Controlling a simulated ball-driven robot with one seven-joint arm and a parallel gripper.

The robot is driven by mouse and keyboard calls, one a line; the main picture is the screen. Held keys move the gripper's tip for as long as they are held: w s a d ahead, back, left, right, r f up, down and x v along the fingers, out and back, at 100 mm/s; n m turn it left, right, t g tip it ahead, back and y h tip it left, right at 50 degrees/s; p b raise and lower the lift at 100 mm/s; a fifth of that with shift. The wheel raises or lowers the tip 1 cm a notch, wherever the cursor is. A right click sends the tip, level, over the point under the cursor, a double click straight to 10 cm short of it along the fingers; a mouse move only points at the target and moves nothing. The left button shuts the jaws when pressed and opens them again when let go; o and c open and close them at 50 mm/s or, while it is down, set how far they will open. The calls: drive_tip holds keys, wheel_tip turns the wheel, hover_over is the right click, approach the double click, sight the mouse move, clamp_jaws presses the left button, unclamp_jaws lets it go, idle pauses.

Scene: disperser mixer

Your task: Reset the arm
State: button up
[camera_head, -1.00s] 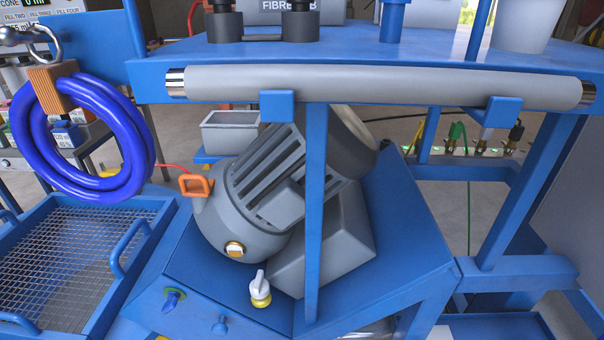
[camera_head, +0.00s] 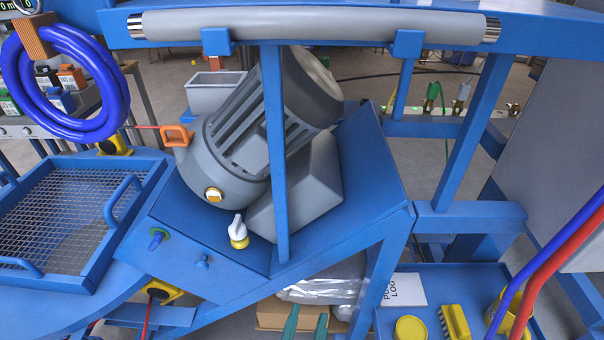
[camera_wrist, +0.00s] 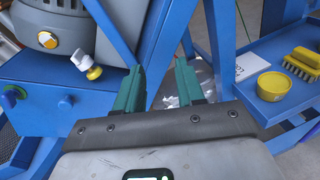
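My gripper (camera_wrist: 158,75) shows in the wrist view with its two teal fingers apart and nothing between them. Its fingertips also show at the bottom edge of the head view (camera_head: 306,318), in front of a cardboard box (camera_head: 275,314) and clear plastic wrapping. The rest of my arm is out of the head view. The grey motor (camera_head: 232,140) of the mixer sits tilted on the blue stand (camera_head: 365,165). A white and yellow knob (camera_head: 238,232) is on the stand's front, and it also shows left of my fingers in the wrist view (camera_wrist: 88,64).
A blue shelf (camera_head: 440,290) at lower right holds a yellow tub (camera_head: 411,329), a brush (camera_head: 454,322) and a log sheet (camera_head: 403,290). Blue and red hoses (camera_head: 560,250) hang at the right. A mesh tray (camera_head: 70,215) and blue coiled hose (camera_head: 65,85) are at left.

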drive_tip(key=s+d+f+m+g+h, duration=0.1)
drive_tip(key=s+d+f+m+g, duration=0.1)
drive_tip(key=d+f+m+g, duration=0.5)
drive_tip(key=s+d+f+m+g+h, duration=0.1)
drive_tip(key=d+f+m+g, duration=0.15)
drive_tip(key=d+m, duration=0.9)
drive_tip(key=s+d+f+m+g+y, duration=0.2)
drive_tip(key=s+d+f+m, duration=0.1)
drive_tip(key=s+m, duration=0.3)
drive_tip(key=s+d+f+m+g+y, duration=0.3)
drive_tip(key=s+d+m, duration=0.2)
drive_tip(key=s+m, duration=0.2)
drive_tip(key=shift+s+f+g+y, duration=0.2)
drive_tip(key=shift+s+g+y, duration=0.15)
drive_tip(key=shift+s, duration=0.3)
idle(0.5)
